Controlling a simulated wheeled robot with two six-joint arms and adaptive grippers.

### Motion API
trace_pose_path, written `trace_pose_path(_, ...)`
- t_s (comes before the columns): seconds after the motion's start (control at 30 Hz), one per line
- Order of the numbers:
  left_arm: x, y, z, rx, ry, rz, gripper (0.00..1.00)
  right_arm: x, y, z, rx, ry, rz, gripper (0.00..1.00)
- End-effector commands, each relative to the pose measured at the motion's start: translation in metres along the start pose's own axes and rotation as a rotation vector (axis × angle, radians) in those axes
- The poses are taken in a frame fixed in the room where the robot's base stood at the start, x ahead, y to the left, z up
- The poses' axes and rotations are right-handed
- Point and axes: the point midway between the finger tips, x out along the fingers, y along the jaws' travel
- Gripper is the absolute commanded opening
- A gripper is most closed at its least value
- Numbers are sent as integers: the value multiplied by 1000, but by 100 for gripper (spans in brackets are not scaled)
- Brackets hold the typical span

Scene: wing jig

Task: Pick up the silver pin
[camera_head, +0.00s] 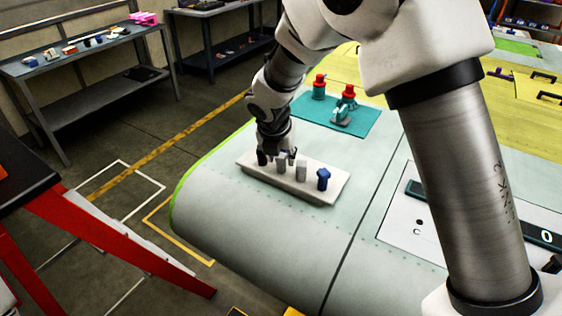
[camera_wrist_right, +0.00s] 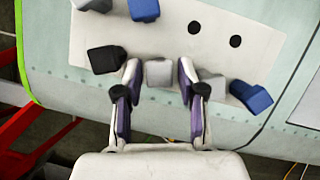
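A silver pin (camera_wrist_right: 158,73) stands in a pale block (camera_head: 262,176) on the wing, between the two fingers of my right gripper (camera_wrist_right: 159,76). The fingers lie on either side of it, with narrow gaps showing. In the head view my right gripper (camera_head: 276,150) reaches down over the left part of the block, and the pin (camera_head: 281,161) shows at its fingertips. A second light grey pin (camera_head: 302,171) stands just to the right; in the wrist view the right finger partly covers it. My left gripper is not in view.
A black pin (camera_wrist_right: 103,59) stands left of the fingers and a blue pin (camera_wrist_right: 251,95) to the right. Another blue pin (camera_wrist_right: 143,10) and two empty holes lie behind. A teal mat (camera_head: 365,120) with red-topped items lies beyond the block.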

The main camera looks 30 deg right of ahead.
Motion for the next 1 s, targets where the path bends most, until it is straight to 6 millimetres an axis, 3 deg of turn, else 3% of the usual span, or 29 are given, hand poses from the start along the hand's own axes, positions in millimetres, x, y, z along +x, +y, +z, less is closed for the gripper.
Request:
trace_pose_path(0.1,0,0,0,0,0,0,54,13,1,0,0,0,2,40)
trace_pose_path(0.3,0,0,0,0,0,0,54,15,1,0,0,-1,2,40)
trace_pose_path(0.4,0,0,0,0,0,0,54,15,1,0,0,-1,2,4)
trace_pose_path(0.43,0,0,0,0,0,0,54,15,1,0,0,-1,2,0)
trace_pose_path(0.77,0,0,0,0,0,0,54,13,1,1,1,-2,3,0)
trace_pose_path(0.87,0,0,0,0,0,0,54,3,1,6,2,-4,3,0)
trace_pose_path(1.0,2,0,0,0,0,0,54,-26,1,18,3,-6,5,0)
